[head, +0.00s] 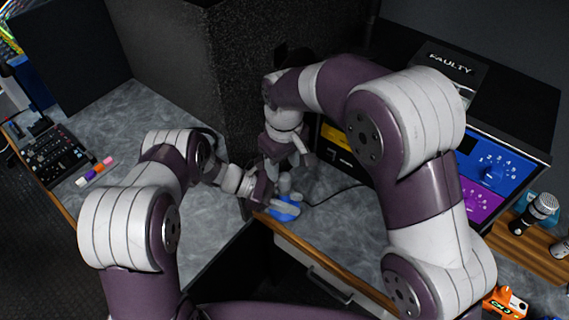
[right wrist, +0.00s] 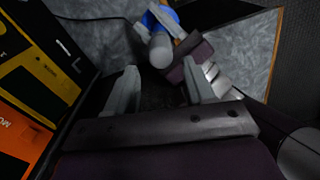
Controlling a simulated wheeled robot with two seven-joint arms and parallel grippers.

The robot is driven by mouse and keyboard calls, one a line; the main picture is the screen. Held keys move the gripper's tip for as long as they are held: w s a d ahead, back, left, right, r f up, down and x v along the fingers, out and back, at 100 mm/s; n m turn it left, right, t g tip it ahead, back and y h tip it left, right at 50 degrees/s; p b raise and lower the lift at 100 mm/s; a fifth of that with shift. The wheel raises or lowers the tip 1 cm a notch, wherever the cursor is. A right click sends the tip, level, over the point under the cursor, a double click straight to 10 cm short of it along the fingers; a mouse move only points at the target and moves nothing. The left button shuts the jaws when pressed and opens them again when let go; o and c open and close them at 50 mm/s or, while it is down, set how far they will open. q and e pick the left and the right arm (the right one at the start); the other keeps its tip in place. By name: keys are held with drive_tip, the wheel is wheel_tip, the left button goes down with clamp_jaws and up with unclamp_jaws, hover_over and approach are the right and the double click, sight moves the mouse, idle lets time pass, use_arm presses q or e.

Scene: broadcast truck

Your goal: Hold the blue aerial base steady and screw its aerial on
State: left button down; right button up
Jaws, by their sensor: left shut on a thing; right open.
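The blue aerial base (head: 283,214) sits near the front edge of the grey worktop in the head view. It also shows at the top of the right wrist view (right wrist: 163,17). My left gripper (head: 285,203) is shut on the base, with its fingers across it. A grey rounded cylinder, apparently the aerial (right wrist: 160,50), stands up from the base; in the head view (head: 284,184) it is partly hidden. I cannot tell how far it is screwed in. My right gripper (head: 291,163) is open and empty above the cylinder. Its fingers (right wrist: 157,88) are apart.
A dark cable (head: 335,193) runs from near the base towards the yellow-fronted unit (head: 338,137). Blue (head: 489,168) and purple (head: 478,203) panels stand to the right, beside a microphone (head: 536,212). A dark textured cabinet (head: 240,75) rises behind. The worktop at left (head: 125,115) is largely clear.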

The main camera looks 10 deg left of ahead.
sight(284, 183)
drive_tip(key=n, duration=0.3)
drive_tip(key=r+n, duration=0.1)
drive_tip(key=n, duration=0.2)
drive_tip(key=shift+s, duration=0.1)
drive_tip(key=n, duration=0.5)
drive_tip(key=shift+s+d, duration=0.15)
drive_tip(key=shift+f, duration=3.95)
clamp_jaws()
drive_tip(key=m, duration=0.6)
drive_tip(key=shift+o, duration=0.5)
unclamp_jaws()
